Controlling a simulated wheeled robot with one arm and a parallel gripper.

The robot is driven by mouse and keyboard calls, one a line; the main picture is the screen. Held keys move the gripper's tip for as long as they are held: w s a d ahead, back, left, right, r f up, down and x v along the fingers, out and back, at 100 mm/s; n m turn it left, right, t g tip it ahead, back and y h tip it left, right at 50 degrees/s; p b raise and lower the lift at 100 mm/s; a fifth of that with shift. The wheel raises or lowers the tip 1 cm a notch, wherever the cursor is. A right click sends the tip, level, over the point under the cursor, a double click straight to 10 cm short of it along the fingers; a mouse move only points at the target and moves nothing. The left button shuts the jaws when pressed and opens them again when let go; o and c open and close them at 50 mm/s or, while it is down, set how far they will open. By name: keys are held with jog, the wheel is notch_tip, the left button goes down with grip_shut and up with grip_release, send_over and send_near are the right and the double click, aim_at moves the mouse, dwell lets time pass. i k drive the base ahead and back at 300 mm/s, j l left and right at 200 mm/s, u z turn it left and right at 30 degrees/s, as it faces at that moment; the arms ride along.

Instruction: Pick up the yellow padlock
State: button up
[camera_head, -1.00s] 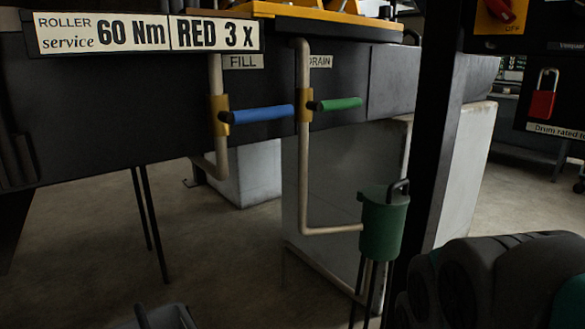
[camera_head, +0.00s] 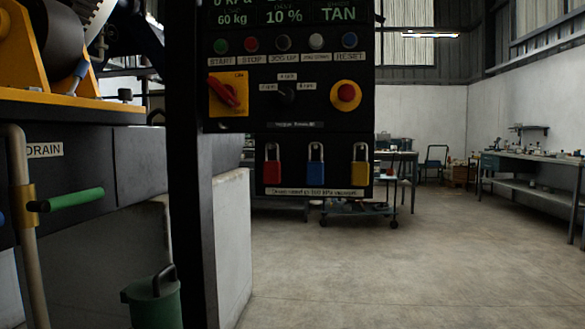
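The yellow padlock (camera_head: 361,174) hangs with its silver shackle up, at the right end of a row of three on the lower part of the black control panel (camera_head: 240,140). A blue padlock (camera_head: 316,173) hangs to its left, and a red padlock (camera_head: 272,172) hangs farther left. All three hang apart from each other. My gripper is not in this view, so its state and its distance from the padlock do not show.
Above the padlocks are a red rotary switch (camera_head: 224,91), a red stop button (camera_head: 346,92) and several small buttons. A dark post (camera_head: 190,200) stands left of the panel. A green bucket (camera_head: 155,302) is at lower left. The floor (camera_head: 400,270) at right is clear.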

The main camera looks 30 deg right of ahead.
aim_at(360, 170)
jog(key=z, duration=1.25)
